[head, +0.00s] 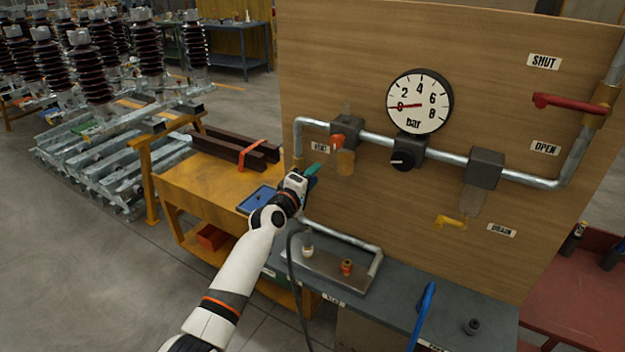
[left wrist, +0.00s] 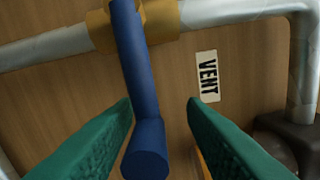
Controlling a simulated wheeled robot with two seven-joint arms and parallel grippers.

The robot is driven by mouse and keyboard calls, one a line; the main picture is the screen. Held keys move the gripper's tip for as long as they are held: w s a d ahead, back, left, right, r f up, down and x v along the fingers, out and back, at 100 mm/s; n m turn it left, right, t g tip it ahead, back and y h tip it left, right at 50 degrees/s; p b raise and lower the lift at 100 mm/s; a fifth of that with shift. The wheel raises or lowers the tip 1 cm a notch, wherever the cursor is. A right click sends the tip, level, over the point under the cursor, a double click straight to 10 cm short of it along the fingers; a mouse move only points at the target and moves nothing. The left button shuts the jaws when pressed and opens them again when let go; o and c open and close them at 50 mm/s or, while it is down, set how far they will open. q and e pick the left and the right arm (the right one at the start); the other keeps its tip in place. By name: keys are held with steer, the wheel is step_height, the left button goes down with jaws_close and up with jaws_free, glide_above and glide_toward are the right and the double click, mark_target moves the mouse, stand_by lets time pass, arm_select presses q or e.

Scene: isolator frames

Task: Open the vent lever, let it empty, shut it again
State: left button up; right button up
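The vent lever (left wrist: 147,130) is blue and fills the middle of the left wrist view. It stands across the pipe (left wrist: 222,12) from a brass valve body (left wrist: 163,20), its round end towards the camera. My left gripper (head: 313,172) is at the vent pipe in the head view and hides the lever there. In the left wrist view its green fingers are open on both sides of the lever, with gaps visible. The VENT label (left wrist: 207,76) is to the right. The gauge (head: 419,100) needle points at about 0. My right gripper is not in view.
A black knob (head: 404,160) and a yellow drain lever (head: 451,221) are on the board (head: 400,210). A blue handle (head: 424,312) stands at the grey bench. An orange table (head: 195,180) is at left.

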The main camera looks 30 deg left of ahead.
arm_select(q)
steer(key=shift+f, duration=0.2)
steer(key=shift+s+f, duration=0.1)
steer(key=shift+s, duration=0.45)
steer(key=s+b, duration=0.1)
steer(key=s, duration=1)
steer(key=shift+a, duration=0.45)
